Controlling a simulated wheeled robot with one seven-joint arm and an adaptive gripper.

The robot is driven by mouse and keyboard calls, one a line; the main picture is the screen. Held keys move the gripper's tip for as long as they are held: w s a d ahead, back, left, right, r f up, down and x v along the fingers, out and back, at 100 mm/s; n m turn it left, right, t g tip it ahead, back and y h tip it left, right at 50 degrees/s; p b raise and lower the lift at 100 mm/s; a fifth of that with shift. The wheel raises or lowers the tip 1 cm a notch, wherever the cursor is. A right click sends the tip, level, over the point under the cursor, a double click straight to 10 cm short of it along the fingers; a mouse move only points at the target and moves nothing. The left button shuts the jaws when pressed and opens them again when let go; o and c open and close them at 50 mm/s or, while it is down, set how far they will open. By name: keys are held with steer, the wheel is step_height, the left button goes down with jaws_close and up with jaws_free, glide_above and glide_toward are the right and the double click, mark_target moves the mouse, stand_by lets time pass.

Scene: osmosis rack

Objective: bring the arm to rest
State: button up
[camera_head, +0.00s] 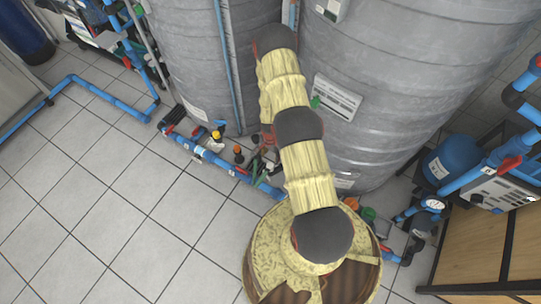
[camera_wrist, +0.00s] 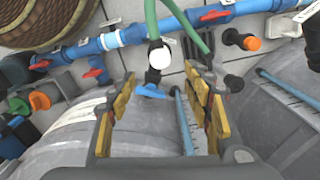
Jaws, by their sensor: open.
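My arm (camera_head: 307,165), pale yellow with dark joints, reaches from the round base at the bottom of the head view up toward the gap between two grey tanks. My gripper (camera_wrist: 160,76) shows in the wrist view, its two yellow-padded fingers spread apart with nothing held between them. Beyond the fingers is a dark fitting with a white round cap (camera_wrist: 159,57) and a blue lever (camera_wrist: 150,91). I cannot tell whether the fingers touch anything. In the head view the gripper is mostly hidden behind my arm.
Large grey tanks stand at the left (camera_head: 190,60) and right (camera_head: 420,80). A blue pipe (camera_head: 225,168) with valves runs low along their front; red-handled valves show in the wrist view (camera_wrist: 215,15). A wooden crate (camera_head: 480,255) stands at right. Tiled floor (camera_head: 110,220) is clear at left.

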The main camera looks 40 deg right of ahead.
steer(key=shift+r, duration=0.4)
stand_by(0.4)
steer(key=s+a+r+n+g+y, duration=0.25)
steer(key=s+a+n, duration=0.2)
steer(key=s, duration=0.35)
steer(key=a+r+n+h+p, duration=0.1)
steer(key=a+r+n, duration=0.25)
steer(key=r, duration=1.45)
steer(key=a+r+n+h+p, duration=0.1)
steer(key=a+r+n, duration=0.25)
steer(key=r, duration=1.45)
steer(key=s+a+r+n+t+p, duration=0.1)
steer(key=s+a+r+t, duration=0.1)
steer(key=r, duration=0.8)
steer(key=s+a+r+n+t+p, duration=0.1)
steer(key=a+r, duration=0.4)
steer(key=r, duration=0.5)
steer(key=s+a+r+n+t+p, duration=0.1)
steer(key=s+a+r+n+t, duration=0.2)
steer(key=r, duration=0.7)
steer(key=shift+s+a+r+t, duration=0.3)
steer(key=shift+s+a+t, duration=0.15)
steer(key=shift+s+t, duration=0.7)
